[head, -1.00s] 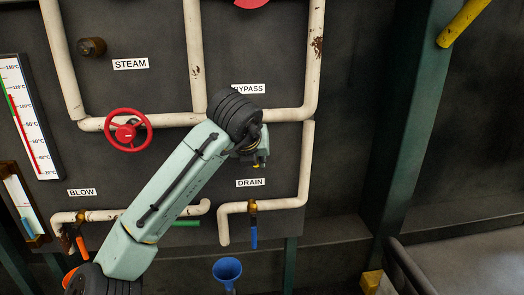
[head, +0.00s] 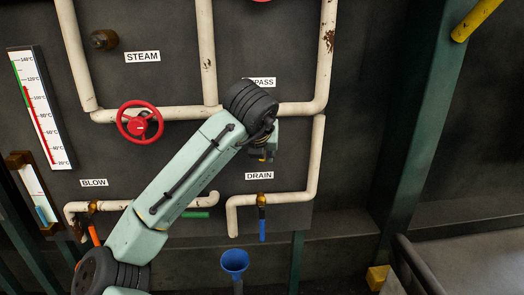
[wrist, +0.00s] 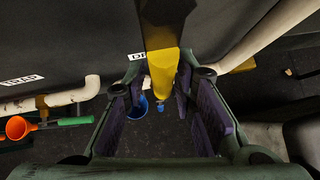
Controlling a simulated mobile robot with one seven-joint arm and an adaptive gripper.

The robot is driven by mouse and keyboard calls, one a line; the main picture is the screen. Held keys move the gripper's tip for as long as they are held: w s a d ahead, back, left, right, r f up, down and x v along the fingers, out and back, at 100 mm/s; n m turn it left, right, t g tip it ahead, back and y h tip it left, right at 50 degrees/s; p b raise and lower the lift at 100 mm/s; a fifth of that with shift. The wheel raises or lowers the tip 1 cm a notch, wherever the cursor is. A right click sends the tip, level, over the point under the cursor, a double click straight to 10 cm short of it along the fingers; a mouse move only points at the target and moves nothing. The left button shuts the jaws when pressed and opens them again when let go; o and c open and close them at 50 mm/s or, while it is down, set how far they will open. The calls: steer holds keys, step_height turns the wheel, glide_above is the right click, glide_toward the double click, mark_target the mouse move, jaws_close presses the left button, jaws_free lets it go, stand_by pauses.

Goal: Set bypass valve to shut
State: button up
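The BYPASS label (head: 264,82) on the dark panel is partly hidden behind my arm in the head view. The bypass valve itself is hidden there by my arm and gripper (head: 263,152). In the wrist view, a yellow lever handle (wrist: 162,72) runs down from the top centre, its upper part in dark shade. My gripper (wrist: 162,105) is open in that view, with one dark, purple-padded finger on each side of the yellow handle. Gaps show between the handle's lower end and the fingers; contact higher up is unclear.
The DRAIN valve with a blue handle (head: 262,229) is below my gripper, above a blue funnel (head: 235,262). A red STEAM handwheel (head: 140,122) and the BLOW valve's orange handle (head: 94,235) are left. White pipes (head: 317,165) run close by. A green post (head: 420,130) stands right.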

steer(key=shift+o, duration=0.7)
steer(key=v, duration=1.2)
